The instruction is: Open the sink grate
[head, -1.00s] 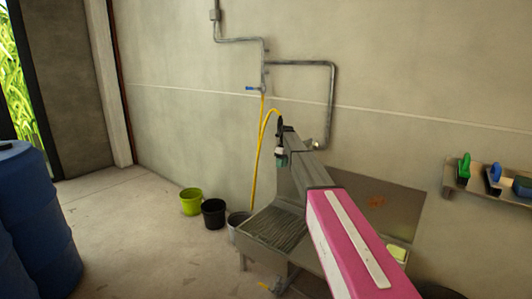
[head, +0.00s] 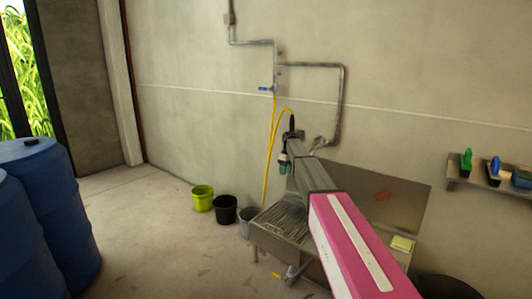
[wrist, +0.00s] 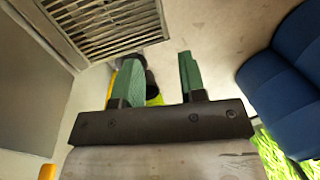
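The sink grate (head: 284,222) is a slatted metal panel at the left part of the metal sink (head: 262,238) against the wall. It lies flat in the head view, looking closed. In the wrist view the grate (wrist: 108,22) shows at the upper left, with pale slats in a metal frame. The grate is apart from the fingers. My arm hides part of the sink.
Green (head: 202,198), black (head: 224,210) and grey (head: 249,221) buckets stand left of the sink. A yellow hose (head: 269,150) hangs from the wall pipe behind my gripper. Blue barrels (head: 35,190) stand at the left. The floor between is clear.

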